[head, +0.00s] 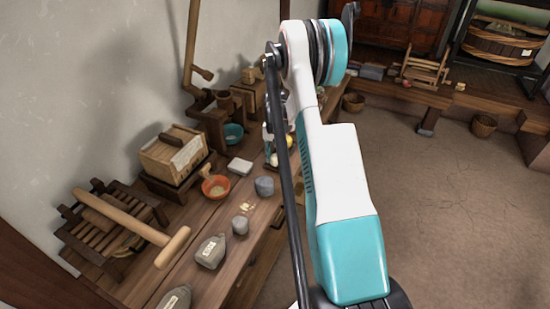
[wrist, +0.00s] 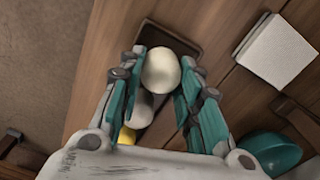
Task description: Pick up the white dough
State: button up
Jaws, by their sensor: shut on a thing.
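The white dough (wrist: 161,70) is a smooth, cream-white ball in the wrist view. It sits between the fingertips of my gripper (wrist: 160,75), which is shut on it with a teal finger on each side. Below it in the wrist view are a greyish-white rounded thing (wrist: 138,108) and a yellow thing (wrist: 127,135), both partly hidden by my gripper. A dark brown tray (wrist: 172,36) lies under the dough; I cannot tell whether the dough touches it. In the head view the dough shows small and pale (head: 274,160) beside my arm, which hides much of that spot.
A pale square block (wrist: 276,50) and a teal bowl (wrist: 270,152) lie to the right in the wrist view. In the head view, an orange bowl (head: 216,187), a grey stone cup (head: 264,186), a wooden mallet (head: 172,247) and sacks crowd the bench. Open floor (head: 450,200) lies right.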

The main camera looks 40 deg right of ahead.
aim_at(275, 160)
notch_tip(275, 160, up, 20)
jog(key=p, duration=0.6)
jog(key=shift+c, duration=0.2)
dwell(0.4)
